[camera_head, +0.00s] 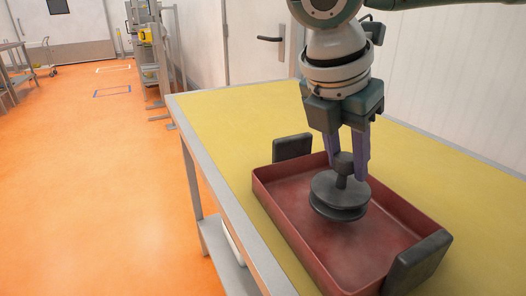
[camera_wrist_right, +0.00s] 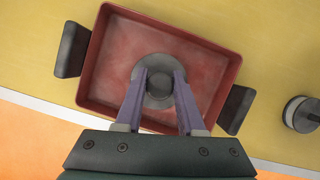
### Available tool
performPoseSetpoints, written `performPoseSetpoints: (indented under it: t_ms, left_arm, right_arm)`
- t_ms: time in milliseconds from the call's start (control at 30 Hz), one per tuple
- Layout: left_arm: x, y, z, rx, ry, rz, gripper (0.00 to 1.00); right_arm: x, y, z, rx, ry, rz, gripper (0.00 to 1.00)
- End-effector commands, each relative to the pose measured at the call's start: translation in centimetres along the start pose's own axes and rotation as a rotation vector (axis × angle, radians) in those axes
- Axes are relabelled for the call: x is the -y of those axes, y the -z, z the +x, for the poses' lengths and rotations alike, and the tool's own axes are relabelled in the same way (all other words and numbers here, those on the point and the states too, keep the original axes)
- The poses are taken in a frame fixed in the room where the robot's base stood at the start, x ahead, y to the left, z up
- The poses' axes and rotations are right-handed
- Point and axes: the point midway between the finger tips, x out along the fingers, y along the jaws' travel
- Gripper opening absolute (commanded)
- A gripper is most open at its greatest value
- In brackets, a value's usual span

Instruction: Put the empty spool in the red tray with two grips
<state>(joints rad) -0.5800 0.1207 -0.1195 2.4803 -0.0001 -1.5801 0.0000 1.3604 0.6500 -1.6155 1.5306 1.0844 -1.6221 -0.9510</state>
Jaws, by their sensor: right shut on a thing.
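The empty spool (camera_head: 339,194) is dark grey, with two round flanges and a knob on top. It is upright inside the outline of the red tray (camera_head: 276,205); I cannot tell whether its bottom touches the tray floor. My right gripper (camera_head: 346,168) points down from above and is shut on the spool's knob with its purple fingers. In the right wrist view the spool (camera_wrist_right: 158,95) shows between the fingertips (camera_wrist_right: 160,76), over the middle of the red tray (camera_wrist_right: 190,37). My left gripper is in neither view.
The tray has dark end handles (camera_head: 292,147) (camera_head: 418,262) and stands on a yellow tabletop (camera_head: 230,115) with a grey edge. The table behind the tray is clear.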

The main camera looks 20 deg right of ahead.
Motion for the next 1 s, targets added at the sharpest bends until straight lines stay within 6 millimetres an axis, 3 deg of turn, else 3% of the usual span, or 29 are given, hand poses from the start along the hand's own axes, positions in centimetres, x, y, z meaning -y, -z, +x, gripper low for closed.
performPoseSetpoints:
  t_ms: [200, 567, 600, 867, 1000]
  left_arm:
    - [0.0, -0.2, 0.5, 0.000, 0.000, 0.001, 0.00]
    - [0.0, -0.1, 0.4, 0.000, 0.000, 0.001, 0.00]
    - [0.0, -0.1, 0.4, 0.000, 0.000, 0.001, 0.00]
    - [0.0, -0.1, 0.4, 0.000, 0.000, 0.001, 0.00]
    - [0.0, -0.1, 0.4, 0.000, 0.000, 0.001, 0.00]
  right_arm:
    - [0.0, 1.2, 2.8, 0.002, 0.001, 0.001, 0.00]
    - [0.0, 1.3, 3.1, 0.000, 0.001, 0.000, 0.00]
    - [0.0, 1.4, 3.2, 0.000, 0.002, -0.001, 0.39]
    - [0.0, 1.3, 3.2, 0.001, 0.001, 0.000, 0.68]
    - [0.0, 1.3, 3.1, 0.001, 0.001, 0.000, 0.68]
